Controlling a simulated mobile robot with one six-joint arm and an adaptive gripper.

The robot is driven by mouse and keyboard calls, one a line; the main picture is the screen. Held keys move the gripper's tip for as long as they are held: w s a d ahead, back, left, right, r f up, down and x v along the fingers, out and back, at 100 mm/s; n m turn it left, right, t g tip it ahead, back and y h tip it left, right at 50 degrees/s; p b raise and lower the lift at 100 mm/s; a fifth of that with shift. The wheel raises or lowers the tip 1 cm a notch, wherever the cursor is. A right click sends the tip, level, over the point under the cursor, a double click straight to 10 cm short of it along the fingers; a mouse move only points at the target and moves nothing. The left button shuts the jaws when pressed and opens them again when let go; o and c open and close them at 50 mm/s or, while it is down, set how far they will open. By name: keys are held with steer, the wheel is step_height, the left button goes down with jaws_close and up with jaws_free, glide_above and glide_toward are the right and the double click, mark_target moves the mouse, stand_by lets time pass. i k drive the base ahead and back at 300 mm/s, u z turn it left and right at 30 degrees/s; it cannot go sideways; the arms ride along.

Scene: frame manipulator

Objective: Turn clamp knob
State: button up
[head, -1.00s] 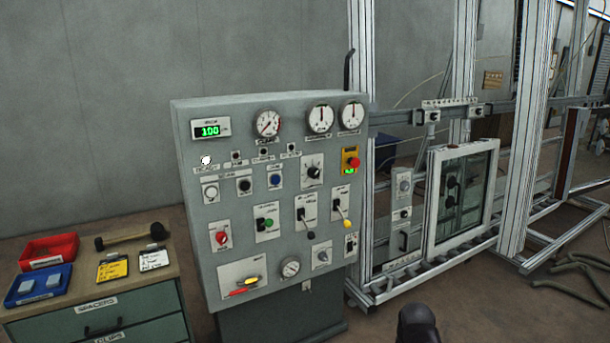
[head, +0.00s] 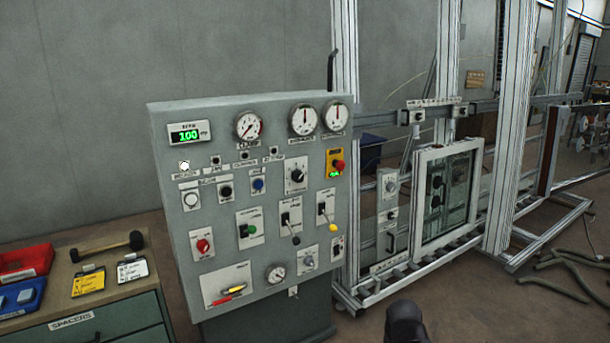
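A grey control panel (head: 225,290) stands in the middle of the head view. It carries a black rotary knob (head: 297,176) at its upper right and a smaller knob (head: 308,256) lower down. A round dial (head: 276,273) sits near its bottom. A gauge (head: 249,125) at the top has a label beneath that seems to read CLAMP. Another grey knob (head: 390,185) sits on a plate on the metal frame, right of the panel. The small labels are too blurred to tell which knob is the clamp knob. My gripper's fingers are not in view, and nothing touches any knob.
An aluminium frame (head: 513,130) holds a white-edged window unit (head: 418,215) to the right. A drawer cabinet (head: 108,312) with a red bin (head: 28,261), tags and a mallet (head: 108,245) stands at left. Dark hoses (head: 560,283) lie on the floor at right.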

mark_target(297, 177)
steer(key=i, duration=0.85)
steer(key=u, duration=0.05)
